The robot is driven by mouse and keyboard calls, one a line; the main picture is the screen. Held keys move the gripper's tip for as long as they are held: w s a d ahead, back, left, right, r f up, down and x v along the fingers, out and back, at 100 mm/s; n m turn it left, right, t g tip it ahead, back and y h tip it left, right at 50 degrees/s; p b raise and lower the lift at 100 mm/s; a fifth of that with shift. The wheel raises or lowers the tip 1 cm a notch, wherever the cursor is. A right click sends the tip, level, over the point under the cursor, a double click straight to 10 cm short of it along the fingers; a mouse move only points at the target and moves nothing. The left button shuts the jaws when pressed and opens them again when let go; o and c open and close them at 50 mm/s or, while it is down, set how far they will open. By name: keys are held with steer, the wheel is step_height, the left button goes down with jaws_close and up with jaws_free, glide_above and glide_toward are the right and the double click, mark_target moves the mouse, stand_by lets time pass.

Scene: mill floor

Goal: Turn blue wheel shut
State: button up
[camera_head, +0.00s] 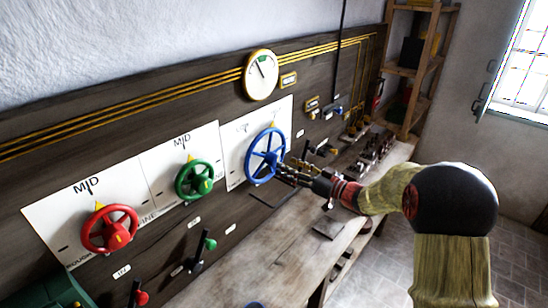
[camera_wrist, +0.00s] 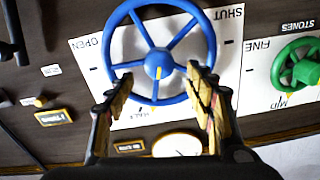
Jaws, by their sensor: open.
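The blue wheel (camera_head: 267,156) is mounted on a white plate on the dark wooden panel, right of the green wheel. In the wrist view the blue wheel (camera_wrist: 160,62) fills the upper middle, with a yellow mark on its hub. The plate reads OPEN on the left and SHUT on the right there. My gripper (camera_head: 284,172) is at the wheel's right side in the head view. In the wrist view my gripper (camera_wrist: 158,84) is open, its fingers spread either side of the hub, over the lower rim. Contact with the wheel cannot be told.
A green wheel (camera_head: 194,181) and a red wheel (camera_head: 110,229) sit to the left on their plates. A round gauge (camera_head: 261,75) hangs above. Levers (camera_head: 203,248) stick out below the wheels. A bench (camera_head: 285,245) runs below the panel with small items on it.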

mark_target(273, 159)
steer(key=b+x, duration=0.1)
steer(key=x, duration=0.6)
steer(key=shift+w+a+f, duration=0.15)
steer(key=shift+w+a, duration=0.1)
steer(key=shift+w, duration=0.05)
steer(key=c, duration=0.4)
steer(key=c, duration=0.7)
steer(key=shift+c, duration=0.3)
